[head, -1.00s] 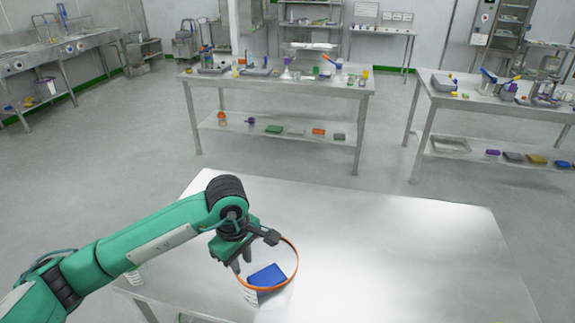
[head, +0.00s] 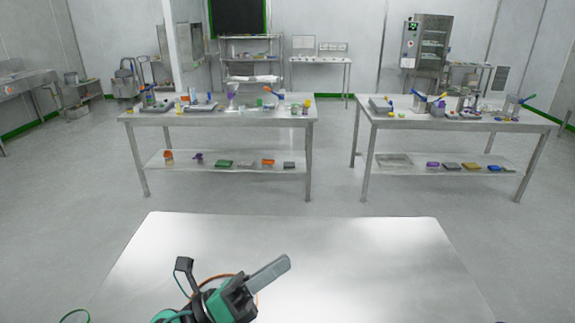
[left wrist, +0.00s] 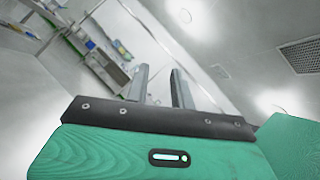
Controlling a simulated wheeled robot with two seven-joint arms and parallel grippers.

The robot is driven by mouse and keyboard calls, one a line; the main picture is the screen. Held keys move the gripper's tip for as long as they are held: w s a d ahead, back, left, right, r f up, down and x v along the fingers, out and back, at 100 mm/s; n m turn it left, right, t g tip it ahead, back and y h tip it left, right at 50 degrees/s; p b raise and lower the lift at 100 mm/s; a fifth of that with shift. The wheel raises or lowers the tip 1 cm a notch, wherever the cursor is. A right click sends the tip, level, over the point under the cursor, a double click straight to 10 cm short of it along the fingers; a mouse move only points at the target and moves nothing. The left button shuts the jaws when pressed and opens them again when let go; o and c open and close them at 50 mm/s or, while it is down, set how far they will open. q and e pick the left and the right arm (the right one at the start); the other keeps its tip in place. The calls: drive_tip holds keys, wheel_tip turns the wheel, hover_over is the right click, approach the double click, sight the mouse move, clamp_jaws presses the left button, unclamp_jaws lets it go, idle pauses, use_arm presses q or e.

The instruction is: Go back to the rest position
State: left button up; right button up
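My left gripper (head: 284,263) is raised over the front of the near steel table (head: 330,240), its fingers pointing up and to the right in the head view. In the left wrist view its two grey fingers (left wrist: 159,72) stand apart with nothing between them, and the wall and ceiling lie beyond. The blue object seen inside the ring earlier is hidden or out of view. My right gripper is not in view.
The near table's visible top is otherwise clear. Beyond an open floor stand a left back table (head: 215,113) and a right back table (head: 460,124), both holding many small items on top and on lower shelves.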

use_arm(q)
drive_tip(key=w+a+f+n+t+y, duration=0.25)
drive_tip(key=a+n+t+y, duration=0.45)
drive_tip(key=n, duration=0.4)
drive_tip(key=w+a+f+n+t+y, duration=0.25)
drive_tip(key=a+n+t+y, duration=0.25)
drive_tip(key=n+y, duration=0.45)
drive_tip(key=s+a+f+n+g+y, duration=0.2)
drive_tip(key=a+f+n+g+y, duration=0.15)
drive_tip(key=f+n, duration=0.35)
drive_tip(key=s+a+f+n+g+y, duration=0.2)
drive_tip(key=a+f+n+g, duration=0.2)
drive_tip(key=f+n, duration=0.3)
drive_tip(key=s+a+f+n+g, duration=0.1)
drive_tip(key=s+f+n+g, duration=0.4)
drive_tip(key=s+f+g, duration=0.85)
drive_tip(key=s+f+t, duration=0.1)
drive_tip(key=s+f, duration=0.2)
drive_tip(key=f, duration=1.2)
drive_tip(key=s+f+t, duration=0.1)
drive_tip(key=s+f, duration=0.1)
drive_tip(key=f, duration=1.2)
drive_tip(key=s+a+f, duration=0.1)
drive_tip(key=s+f, duration=0.9)
drive_tip(key=s+a+f+m+g, duration=0.1)
drive_tip(key=s+a+f, duration=0.1)
drive_tip(key=s+f, duration=0.7)
drive_tip(key=shift+s+a+f+h+p, duration=0.35)
drive_tip(key=shift+f+p, duration=0.1)
drive_tip(key=shift+f, duration=0.35)
